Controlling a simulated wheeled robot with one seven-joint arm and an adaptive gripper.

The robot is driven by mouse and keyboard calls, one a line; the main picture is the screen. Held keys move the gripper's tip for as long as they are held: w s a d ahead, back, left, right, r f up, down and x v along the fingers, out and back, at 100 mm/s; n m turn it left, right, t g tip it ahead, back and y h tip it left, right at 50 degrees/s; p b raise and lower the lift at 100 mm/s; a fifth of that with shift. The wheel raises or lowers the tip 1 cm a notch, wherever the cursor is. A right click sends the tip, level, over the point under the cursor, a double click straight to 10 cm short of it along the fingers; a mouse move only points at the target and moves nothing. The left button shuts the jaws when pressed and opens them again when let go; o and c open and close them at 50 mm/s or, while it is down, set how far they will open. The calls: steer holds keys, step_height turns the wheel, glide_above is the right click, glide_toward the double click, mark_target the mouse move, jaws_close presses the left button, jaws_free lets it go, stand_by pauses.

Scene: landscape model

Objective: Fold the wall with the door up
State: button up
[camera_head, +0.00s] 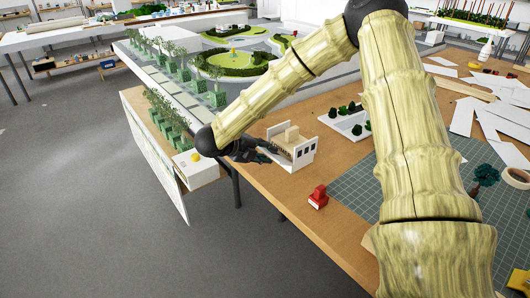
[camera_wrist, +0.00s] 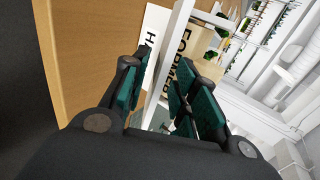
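A small white model building (camera_head: 303,155) stands near the table's left edge in the head view. One upright wall has dark window openings, and a beige block (camera_head: 291,134) sits among the walls. In the wrist view the two green-padded fingers (camera_wrist: 165,92) are apart. A thin white wall edge (camera_wrist: 171,60) runs between them, and I see no clear contact. I cannot make out the door.
A red object (camera_head: 318,197) stands on the table (camera_head: 340,225) in front of the building. A white plate with dark green bushes (camera_head: 350,121) lies behind it. A green cutting mat (camera_head: 355,190) is to the right. A planter with a white box (camera_head: 196,170) stands to the left.

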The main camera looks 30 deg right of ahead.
jaws_close()
steer(key=shift+r, duration=0.15)
